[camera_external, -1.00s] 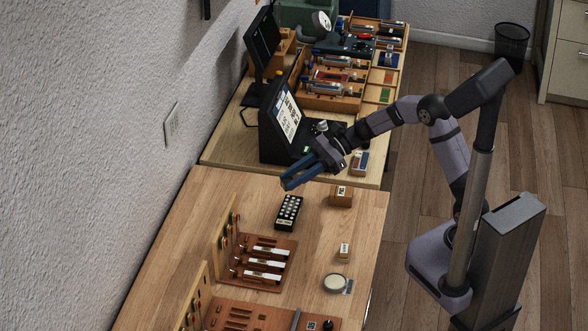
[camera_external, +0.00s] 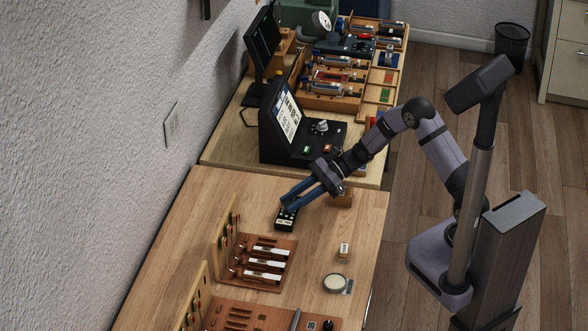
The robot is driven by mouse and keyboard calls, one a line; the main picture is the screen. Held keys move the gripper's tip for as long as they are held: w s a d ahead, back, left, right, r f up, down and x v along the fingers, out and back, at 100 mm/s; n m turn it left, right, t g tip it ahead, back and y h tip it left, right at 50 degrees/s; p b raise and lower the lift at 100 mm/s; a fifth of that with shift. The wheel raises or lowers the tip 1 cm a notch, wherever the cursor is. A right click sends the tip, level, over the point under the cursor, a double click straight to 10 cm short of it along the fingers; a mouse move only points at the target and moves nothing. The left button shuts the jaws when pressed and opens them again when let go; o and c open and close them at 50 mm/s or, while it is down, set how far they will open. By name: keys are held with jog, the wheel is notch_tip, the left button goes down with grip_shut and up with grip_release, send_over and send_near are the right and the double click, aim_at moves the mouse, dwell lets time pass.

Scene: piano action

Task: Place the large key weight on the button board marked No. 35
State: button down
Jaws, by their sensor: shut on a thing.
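My gripper (camera_external: 288,205), with long blue fingers, points down at the black block (camera_external: 285,225) with rows of pale round tops. Its fingertips are at the block's far part and cover some of the tops. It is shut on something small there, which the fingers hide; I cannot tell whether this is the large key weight. Two wooden boards stand nearer the camera: one (camera_external: 248,284) carries several white-and-dark keys, the other (camera_external: 265,308) lies at the bottom edge. I cannot read No. 35 on either.
A labelled wooden block (camera_external: 343,201) stands right of the gripper, partly behind it. A black console (camera_external: 287,143) stands behind. The table's left middle is clear.

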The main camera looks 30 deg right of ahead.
jog(key=shift+f, duration=0.2)
jog(key=c, duration=1.4)
grip_release()
jog(key=shift+r, duration=0.1)
jog(key=shift+r, duration=0.2)
jog(key=b+v, duration=0.2)
jog(key=v, duration=1)
